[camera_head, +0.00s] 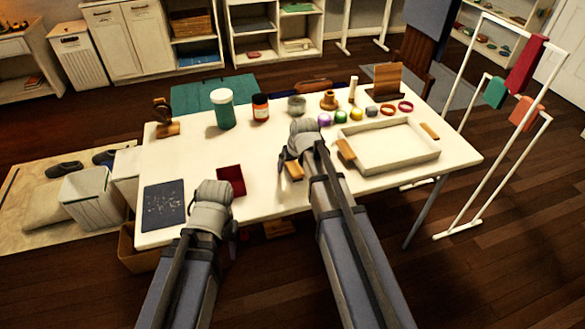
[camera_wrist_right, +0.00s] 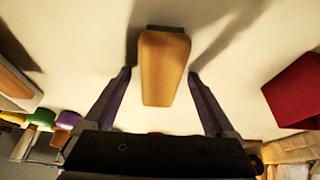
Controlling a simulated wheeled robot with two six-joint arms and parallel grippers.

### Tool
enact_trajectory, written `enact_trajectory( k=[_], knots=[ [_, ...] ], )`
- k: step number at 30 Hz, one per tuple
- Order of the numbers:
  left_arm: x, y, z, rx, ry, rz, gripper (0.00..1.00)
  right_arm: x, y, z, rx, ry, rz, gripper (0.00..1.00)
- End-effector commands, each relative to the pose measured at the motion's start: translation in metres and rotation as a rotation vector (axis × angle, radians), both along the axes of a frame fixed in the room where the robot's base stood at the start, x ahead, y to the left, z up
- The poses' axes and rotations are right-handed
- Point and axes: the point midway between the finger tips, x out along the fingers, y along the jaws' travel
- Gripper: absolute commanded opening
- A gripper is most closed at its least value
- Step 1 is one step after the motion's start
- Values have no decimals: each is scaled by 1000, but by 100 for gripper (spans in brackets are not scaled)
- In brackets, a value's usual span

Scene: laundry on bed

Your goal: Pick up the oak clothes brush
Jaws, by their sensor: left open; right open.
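The oak clothes brush (camera_head: 294,171) lies on the white table, partly hidden by my right gripper in the head view. In the right wrist view the brush (camera_wrist_right: 165,68) is a tan wooden block with a dark strip at its far end. My right gripper (camera_wrist_right: 160,92) is open, with one finger on each side of the brush and a visible gap on both sides. In the head view my right gripper (camera_head: 292,158) is over the middle of the table. My left gripper (camera_head: 212,198) is over the table's front left part; its fingers are hidden behind its wrist.
A dark red cloth (camera_head: 231,181) and a dark speckled panel (camera_head: 164,203) lie to the left on the table (camera_head: 270,195). A cream tray (camera_head: 397,165) with wooden handles is to the right. Jars (camera_head: 224,108), colored balls (camera_head: 341,117) and rings (camera_head: 405,106) line the back.

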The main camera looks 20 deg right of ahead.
Motion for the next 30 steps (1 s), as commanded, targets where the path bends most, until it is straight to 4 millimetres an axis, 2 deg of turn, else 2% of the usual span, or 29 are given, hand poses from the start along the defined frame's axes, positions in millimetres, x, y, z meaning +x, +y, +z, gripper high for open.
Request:
enact_trajectory(
  k=[5, 27, 30],
  knots=[
    [0, 0, -2, 0, 0, 0, 50, 0, 0, -2, 0, 0, 0, 88],
    [0, 0, -2, 0, 0, 0, 50, 0, 0, -2, 0, 0, 0, 4],
    [0, 0, -2, 0, 0, 0, 50, 0, 0, -2, 0, 0, 0, 0]
  ],
)
